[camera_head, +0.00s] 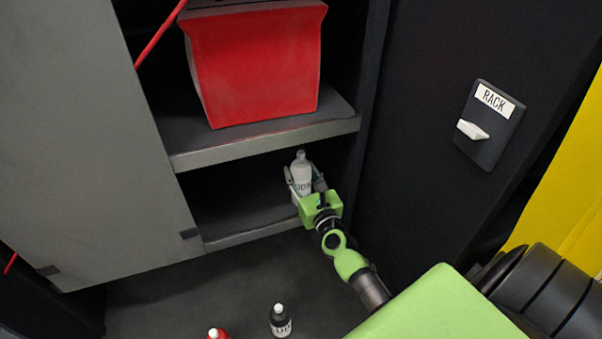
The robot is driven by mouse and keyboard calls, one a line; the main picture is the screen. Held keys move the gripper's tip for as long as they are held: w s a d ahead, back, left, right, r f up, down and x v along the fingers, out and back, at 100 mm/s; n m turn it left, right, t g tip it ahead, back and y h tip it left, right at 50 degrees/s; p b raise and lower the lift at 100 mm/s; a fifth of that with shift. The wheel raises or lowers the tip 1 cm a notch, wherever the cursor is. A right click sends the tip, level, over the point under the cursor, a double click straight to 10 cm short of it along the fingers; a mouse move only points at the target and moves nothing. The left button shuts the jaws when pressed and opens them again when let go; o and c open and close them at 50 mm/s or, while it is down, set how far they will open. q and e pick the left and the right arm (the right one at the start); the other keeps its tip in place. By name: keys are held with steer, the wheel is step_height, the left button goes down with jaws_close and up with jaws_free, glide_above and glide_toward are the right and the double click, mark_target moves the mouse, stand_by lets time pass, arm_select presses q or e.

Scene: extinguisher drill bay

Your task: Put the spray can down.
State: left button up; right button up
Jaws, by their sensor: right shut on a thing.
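A white spray can (301,172) with dark lettering stands upright in my right gripper (304,187), which is shut on it. The gripper and can are at the right end of the lower compartment of the dark cabinet, over its bottom shelf (250,222). The gripper hides the can's base, so I cannot tell whether it touches the shelf. My left gripper is not in view.
A red bin (255,70) stands on the upper shelf (265,142). A grey door (95,150) covers the left. A RACK switch panel (489,125) is on the right wall. The lower shelf's left part looks clear.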

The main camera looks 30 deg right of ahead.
steer(key=o, duration=1.4)
steer(key=shift+f, duration=0.1)
steer(key=shift+c, duration=0.2)
steer(key=b+v, duration=0.2)
steer(key=v, duration=1)
